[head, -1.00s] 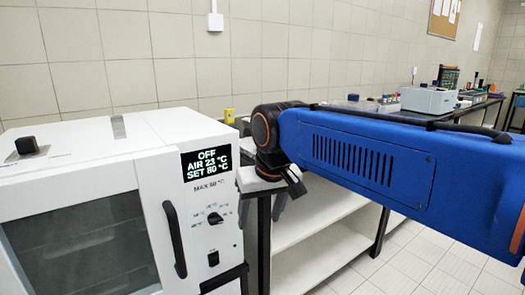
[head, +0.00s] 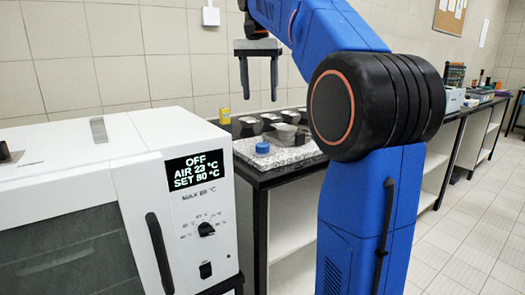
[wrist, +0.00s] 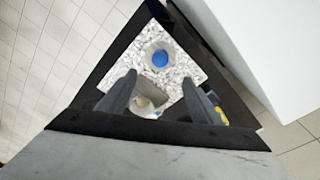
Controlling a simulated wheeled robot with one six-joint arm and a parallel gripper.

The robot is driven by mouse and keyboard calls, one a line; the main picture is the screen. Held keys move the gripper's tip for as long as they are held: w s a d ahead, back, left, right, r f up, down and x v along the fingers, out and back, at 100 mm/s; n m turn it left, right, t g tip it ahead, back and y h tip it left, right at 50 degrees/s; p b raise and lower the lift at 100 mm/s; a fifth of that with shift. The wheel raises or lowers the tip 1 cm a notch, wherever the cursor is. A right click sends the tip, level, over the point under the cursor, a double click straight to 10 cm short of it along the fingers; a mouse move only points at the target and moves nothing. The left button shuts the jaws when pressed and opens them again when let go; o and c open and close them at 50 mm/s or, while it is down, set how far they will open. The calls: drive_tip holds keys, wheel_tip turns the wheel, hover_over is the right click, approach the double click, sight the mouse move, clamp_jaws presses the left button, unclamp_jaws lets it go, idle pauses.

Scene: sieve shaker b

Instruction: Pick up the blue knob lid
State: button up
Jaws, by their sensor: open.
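The blue knob lid (head: 262,148) sits on a speckled stone slab (head: 295,158) on the bench, near the slab's left side in the head view. In the wrist view the blue lid (wrist: 160,58) shows as a blue knob on a paler round rim, resting on the slab, beyond the fingertips. My gripper (head: 259,95) is open and empty, pointing down above the bench and clear of the lid. Its two fingers also show in the wrist view (wrist: 158,88).
A white oven (head: 190,200) with a lit display stands left of the bench. A yellow object (head: 224,115) and several dark pieces lie behind the slab. The dark-topped bench runs on to the right with more equipment (head: 480,93).

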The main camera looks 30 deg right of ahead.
hover_over(262, 144)
drive_tip(key=f, duration=1)
drive_tip(key=shift+s+a+f, duration=0.25)
drive_tip(key=shift+s+f, duration=0.1)
drive_tip(key=shift+f, duration=0.05)
drive_tip(key=shift+w+d+f, duration=0.1)
drive_tip(key=shift+f, duration=1.4)
drive_tip(key=shift+w+d+f, duration=0.1)
drive_tip(key=shift+f, duration=1.35)
drive_tip(key=c, duration=1.2)
